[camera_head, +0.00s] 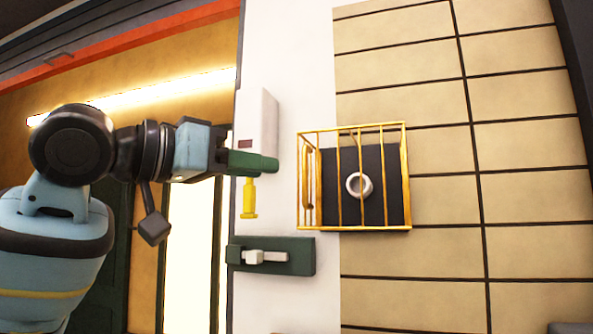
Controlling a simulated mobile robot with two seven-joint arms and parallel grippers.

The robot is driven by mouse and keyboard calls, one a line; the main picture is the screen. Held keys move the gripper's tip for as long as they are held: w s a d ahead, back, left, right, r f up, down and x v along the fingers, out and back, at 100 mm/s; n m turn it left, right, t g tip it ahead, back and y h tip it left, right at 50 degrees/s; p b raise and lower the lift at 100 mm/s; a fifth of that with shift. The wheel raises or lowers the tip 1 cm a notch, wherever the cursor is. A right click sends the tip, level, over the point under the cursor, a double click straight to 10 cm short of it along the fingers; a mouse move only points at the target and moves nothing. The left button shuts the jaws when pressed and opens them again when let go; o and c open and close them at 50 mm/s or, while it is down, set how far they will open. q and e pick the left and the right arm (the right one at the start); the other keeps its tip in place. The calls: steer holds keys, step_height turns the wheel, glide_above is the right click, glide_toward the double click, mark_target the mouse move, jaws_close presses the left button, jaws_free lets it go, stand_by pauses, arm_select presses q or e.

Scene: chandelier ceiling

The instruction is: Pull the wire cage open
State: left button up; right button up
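The yellow wire cage (407,178) is fixed on the wall right of centre. Its bars stand in front of a dark back panel (385,205) with a round whitish ring or knob (359,185). A thicker vertical yellow piece, perhaps a handle (307,180), shows at its left side. The cage appears closed. My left gripper (226,154) is left of the cage and apart from it, pointing right. It overlaps a green bar (252,162) in the picture; I cannot tell if they touch. Its fingers are not clear. My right gripper is not in view.
A whitish box (263,122) and a yellow hanging piece (249,198) are by the green bar. A dark green plate with a pale latch (268,257) is below. Tan tiled wall (430,285) surrounds the cage's right side. A lit opening is at left.

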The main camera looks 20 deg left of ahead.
arm_select(q)
steer(key=x, duration=0.7)
steer(key=shift+w+d+r, duration=0.15)
steer(key=shift+d+r, duration=0.1)
steer(key=shift+r, duration=0.05)
jaws_close()
stand_by(0.4)
